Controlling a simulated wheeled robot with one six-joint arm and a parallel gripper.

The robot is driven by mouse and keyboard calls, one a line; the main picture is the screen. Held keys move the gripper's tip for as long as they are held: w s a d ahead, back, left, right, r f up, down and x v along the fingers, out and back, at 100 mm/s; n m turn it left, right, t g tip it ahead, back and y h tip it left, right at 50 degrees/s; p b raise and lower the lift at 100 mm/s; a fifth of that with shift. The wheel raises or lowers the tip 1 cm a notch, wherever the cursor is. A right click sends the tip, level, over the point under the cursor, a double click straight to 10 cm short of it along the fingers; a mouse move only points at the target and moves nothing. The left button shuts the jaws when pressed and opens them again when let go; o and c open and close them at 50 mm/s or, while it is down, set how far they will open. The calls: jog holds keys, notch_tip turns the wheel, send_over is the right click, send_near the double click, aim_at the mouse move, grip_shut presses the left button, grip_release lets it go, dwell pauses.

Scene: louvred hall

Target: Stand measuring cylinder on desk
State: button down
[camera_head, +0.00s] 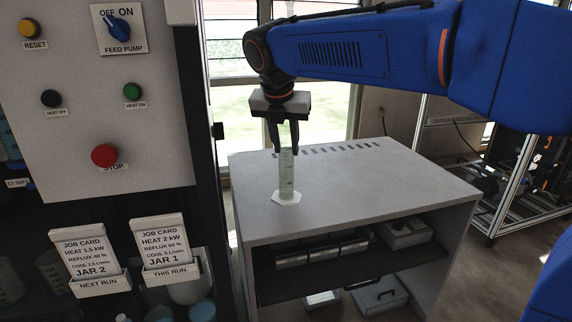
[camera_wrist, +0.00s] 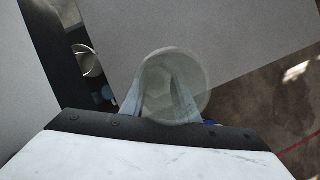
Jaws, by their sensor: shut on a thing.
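The measuring cylinder (camera_head: 287,176) is clear and pale green, with a white hexagonal foot (camera_head: 286,198). It is upright at the front left part of the grey desk top (camera_head: 350,177). The foot appears to be at the surface; I cannot tell for sure that it touches. My gripper (camera_head: 284,150) points down and is shut on the upper part of the cylinder. In the wrist view the cylinder's round mouth (camera_wrist: 175,84) shows from above, between my two fingers.
A control panel (camera_head: 100,90) with knobs, buttons and job cards stands at the left, close to the desk. Below the desk top, a shelf (camera_head: 330,262) holds boxes. The right part of the desk top is clear. A metal rack (camera_head: 505,200) stands at the right.

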aim_at(286, 159)
jog(key=shift+f, duration=2.3)
jog(key=c, duration=1.4)
grip_release()
jog(key=shift+o, duration=0.2)
jog(key=v, duration=1.2)
jog(key=shift+s, duration=0.1)
